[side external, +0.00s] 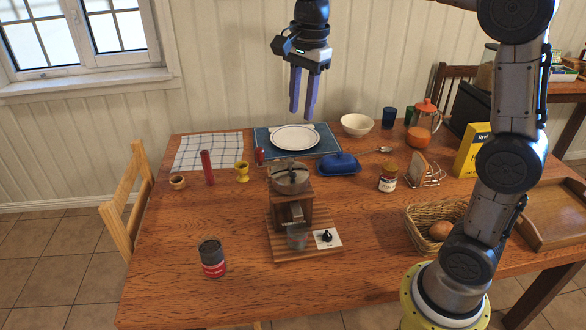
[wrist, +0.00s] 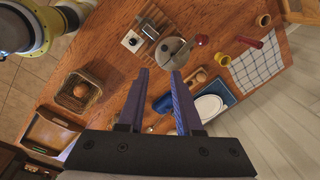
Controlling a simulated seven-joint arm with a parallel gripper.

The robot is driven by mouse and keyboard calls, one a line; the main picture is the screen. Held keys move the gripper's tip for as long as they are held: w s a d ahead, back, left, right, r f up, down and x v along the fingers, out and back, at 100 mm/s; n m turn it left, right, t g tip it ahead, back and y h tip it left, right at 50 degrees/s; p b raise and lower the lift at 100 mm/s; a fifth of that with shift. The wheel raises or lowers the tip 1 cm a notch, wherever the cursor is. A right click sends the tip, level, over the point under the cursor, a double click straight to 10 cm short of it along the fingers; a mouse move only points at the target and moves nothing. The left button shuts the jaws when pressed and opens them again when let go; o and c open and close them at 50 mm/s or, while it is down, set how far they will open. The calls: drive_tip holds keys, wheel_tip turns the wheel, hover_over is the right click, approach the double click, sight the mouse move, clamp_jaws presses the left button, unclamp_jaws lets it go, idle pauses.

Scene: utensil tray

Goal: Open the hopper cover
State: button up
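A wooden coffee grinder (side external: 290,215) stands on the table. Its round grey metal hopper cover (side external: 290,177) sits on top and looks closed. In the wrist view the hopper cover (wrist: 174,52) lies beyond my fingertips, with a dark slim handle across it. A small clear cup (side external: 297,238) sits at the grinder's front. My gripper (side external: 302,112) hangs high above the back of the table, well apart from the grinder. In the wrist view its two purple fingers (wrist: 160,72) are apart with nothing between them.
Behind the grinder are a white plate (side external: 295,138) on a blue mat and a blue butter dish (side external: 339,163). A jam jar (side external: 388,178), toast rack (side external: 424,170) and bread basket (side external: 433,220) stand right. A red-labelled can (side external: 212,258) stands front left. Air above the grinder is clear.

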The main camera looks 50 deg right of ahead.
drive_tip(key=g, duration=0.1)
hover_over(293, 173)
wheel_tip(293, 173, down, 4)
wheel_tip(293, 173, down, 14)
drive_tip(key=shift+f, duration=0.2)
clamp_jaws()
